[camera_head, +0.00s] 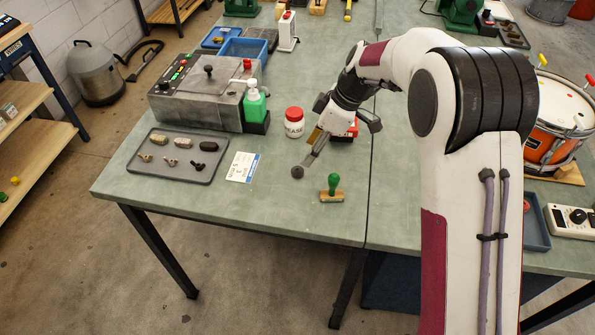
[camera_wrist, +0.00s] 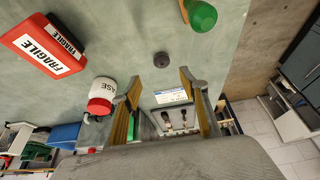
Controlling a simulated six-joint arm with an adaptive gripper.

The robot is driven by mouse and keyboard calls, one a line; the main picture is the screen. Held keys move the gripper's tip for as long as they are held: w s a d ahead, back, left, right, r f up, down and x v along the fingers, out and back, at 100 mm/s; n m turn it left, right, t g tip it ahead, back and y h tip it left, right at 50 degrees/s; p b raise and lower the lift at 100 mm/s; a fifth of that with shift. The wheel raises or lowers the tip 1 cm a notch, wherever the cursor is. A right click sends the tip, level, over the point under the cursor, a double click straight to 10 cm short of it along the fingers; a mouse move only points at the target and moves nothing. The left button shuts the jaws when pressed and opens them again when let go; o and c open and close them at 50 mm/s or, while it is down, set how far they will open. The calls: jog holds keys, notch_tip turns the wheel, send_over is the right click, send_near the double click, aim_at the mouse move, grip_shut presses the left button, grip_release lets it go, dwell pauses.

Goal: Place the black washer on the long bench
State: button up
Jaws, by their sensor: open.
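A small dark round piece, which looks like the black washer (camera_head: 297,172), lies flat on the green-topped long bench (camera_head: 270,208), near its front edge. It also shows in the wrist view (camera_wrist: 161,59), just beyond my fingertips, with a centre mark too small to make out. My gripper (camera_head: 307,160) is just behind and above the washer in the head view. In the wrist view my gripper (camera_wrist: 160,80) has its two yellow-lined fingers apart, with nothing held between them. The exact height of the fingertips over the bench is hard to tell.
A green-knobbed stamp (camera_head: 332,188) stands close right of the washer. A red-lidded white jar (camera_head: 294,122) and a red FRAGILE box (camera_wrist: 45,45) are near my gripper. A label card (camera_head: 242,167) and a grey tray (camera_head: 143,172) with small parts lie left.

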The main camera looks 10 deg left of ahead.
aim_at(298, 170)
jog(key=shift+x, duration=1.35)
jog(key=shift+d, duration=0.1)
jog(key=shift+s+x, duration=0.15)
jog(key=shift+x, duration=0.75)
jog(key=shift+s+x, duration=0.1)
jog(key=shift+x, duration=0.8)
jog(key=shift+f, duration=0.8)
jog(key=shift+c, duration=0.4)
jog(key=c, duration=0.7)
